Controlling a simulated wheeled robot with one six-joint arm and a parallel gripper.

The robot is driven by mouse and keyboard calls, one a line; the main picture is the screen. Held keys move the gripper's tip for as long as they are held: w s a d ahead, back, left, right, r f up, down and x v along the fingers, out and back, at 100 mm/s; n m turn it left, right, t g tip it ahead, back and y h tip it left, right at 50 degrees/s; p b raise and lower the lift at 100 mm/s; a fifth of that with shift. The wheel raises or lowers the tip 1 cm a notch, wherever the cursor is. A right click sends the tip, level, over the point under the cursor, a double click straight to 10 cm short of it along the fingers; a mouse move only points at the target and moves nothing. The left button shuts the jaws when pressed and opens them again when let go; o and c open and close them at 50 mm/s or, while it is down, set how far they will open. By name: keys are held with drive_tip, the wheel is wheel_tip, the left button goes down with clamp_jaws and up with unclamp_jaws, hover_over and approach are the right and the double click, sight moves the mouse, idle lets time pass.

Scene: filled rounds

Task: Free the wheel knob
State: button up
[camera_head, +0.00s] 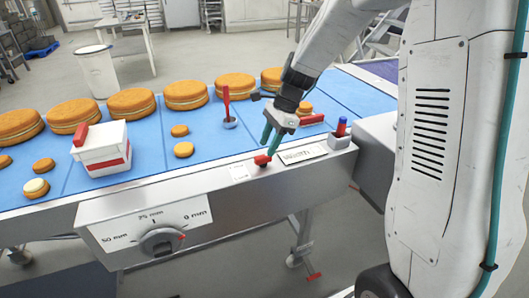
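A round dark dial knob (162,241) with a red mark sits on the front plate (120,236) of the conveyor, whose scale reads 50 mm, 25 mm and 0 mm. A small red knob or lever (262,160) sits on the metal front rail. My gripper (267,150) has teal fingers that point down and stand a little apart. Its fingertips are just above or beside the red lever. Whether they touch it I cannot tell. Nothing shows between them.
Several filled rounds (131,103) lie on the blue belt (205,147). A label card (302,154) lies on the rail.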

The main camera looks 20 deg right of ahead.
sight(263, 155)
drive_tip(key=shift+x, duration=1.85)
clamp_jaws()
